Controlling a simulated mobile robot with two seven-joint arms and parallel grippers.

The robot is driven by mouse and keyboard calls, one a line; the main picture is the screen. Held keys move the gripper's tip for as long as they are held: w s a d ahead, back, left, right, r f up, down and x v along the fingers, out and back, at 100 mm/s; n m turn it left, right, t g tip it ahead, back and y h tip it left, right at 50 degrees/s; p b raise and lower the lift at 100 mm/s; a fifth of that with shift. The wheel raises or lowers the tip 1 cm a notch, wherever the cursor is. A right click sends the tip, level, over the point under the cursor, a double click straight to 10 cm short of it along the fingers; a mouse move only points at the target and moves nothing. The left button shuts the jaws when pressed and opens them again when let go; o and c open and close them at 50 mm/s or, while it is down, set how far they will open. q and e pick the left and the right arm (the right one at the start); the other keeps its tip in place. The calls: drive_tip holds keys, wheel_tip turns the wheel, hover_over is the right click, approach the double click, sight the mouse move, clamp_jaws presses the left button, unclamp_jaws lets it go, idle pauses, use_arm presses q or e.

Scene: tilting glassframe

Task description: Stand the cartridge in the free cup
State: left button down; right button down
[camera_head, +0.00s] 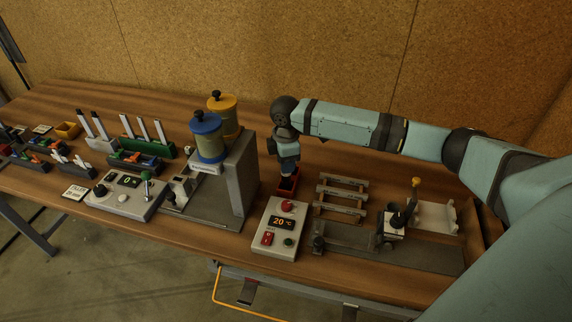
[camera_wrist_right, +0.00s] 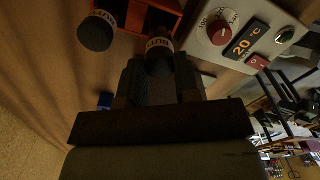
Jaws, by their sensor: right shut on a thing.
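In the right wrist view the right gripper (camera_wrist_right: 158,78) is shut on a black-capped cartridge (camera_wrist_right: 159,50) with a pale lettered band. A second black-capped cartridge (camera_wrist_right: 95,32) stands beside it, apart from the fingers. The red bin (camera_wrist_right: 166,6) lies at the cartridges' far ends; whether the held one still touches it I cannot tell. A white fixture (camera_head: 393,226) with a dark ring stands at the right; I cannot make out a free cup in it.
The thermostat box (camera_head: 270,241) reads 20 °C. A grey stand (camera_head: 238,180) with blue (camera_head: 207,140) and yellow (camera_head: 226,115) canisters rises close left of the gripper. A slatted rack (camera_head: 342,197) lies to the right. Bins and a control box (camera_head: 125,193) fill the left.

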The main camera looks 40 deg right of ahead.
drive_tip(key=shift+f, duration=0.7)
drive_tip(key=c, duration=0.8)
unclamp_jaws()
drive_tip(key=shift+f, duration=0.15)
drive_tip(key=shift+c, duration=0.2)
wheel_tip(320, 180, up, 12)
drive_tip(key=shift+r+b, duration=0.2)
drive_tip(key=shift+b, duration=0.15)
drive_tip(key=shift+f, duration=0.1)
